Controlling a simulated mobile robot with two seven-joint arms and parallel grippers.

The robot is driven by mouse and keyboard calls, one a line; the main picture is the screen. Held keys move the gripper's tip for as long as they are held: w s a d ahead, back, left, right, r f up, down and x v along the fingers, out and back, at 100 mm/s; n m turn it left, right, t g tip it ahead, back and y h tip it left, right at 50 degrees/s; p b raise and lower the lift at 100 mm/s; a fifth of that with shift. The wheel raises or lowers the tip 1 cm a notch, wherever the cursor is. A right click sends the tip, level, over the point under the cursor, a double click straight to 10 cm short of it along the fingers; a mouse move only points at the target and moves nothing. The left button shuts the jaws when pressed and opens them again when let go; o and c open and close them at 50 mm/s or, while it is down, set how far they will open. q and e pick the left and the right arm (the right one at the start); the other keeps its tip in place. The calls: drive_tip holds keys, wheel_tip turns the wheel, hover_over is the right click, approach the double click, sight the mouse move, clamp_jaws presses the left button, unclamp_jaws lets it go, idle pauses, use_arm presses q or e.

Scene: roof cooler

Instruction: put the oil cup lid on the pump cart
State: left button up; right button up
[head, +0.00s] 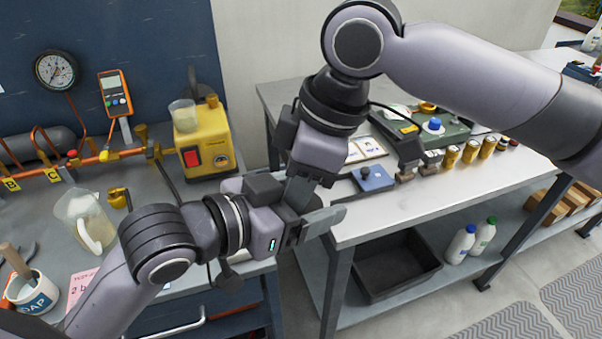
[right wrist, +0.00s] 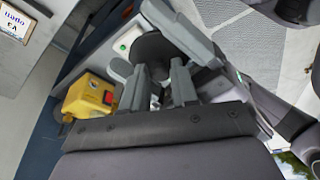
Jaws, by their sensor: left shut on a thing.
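The yellow pump (head: 205,145) with a clear cup (head: 183,115) on top stands on the cart (head: 150,185) at left. My left gripper (head: 322,220) is shut, in front of the right-hand table's near corner. What it holds is mostly hidden in the head view. A dark round disc (right wrist: 153,47), possibly the oil cup lid, shows in the right wrist view beside the grippers. My right gripper (right wrist: 158,85) points down close against the left one, its fingers apart. I cannot tell whether the disc touches the right fingers.
A clear jug (head: 88,225) and a white mug (head: 30,290) stand at the cart's front left. The right table (head: 400,205) bears a blue block (head: 373,179) and several small jars. A black bin (head: 395,262) and bottles (head: 460,243) are on its lower shelf.

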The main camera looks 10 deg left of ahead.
clamp_jaws()
use_arm(q)
drive_tip(key=o, duration=1)
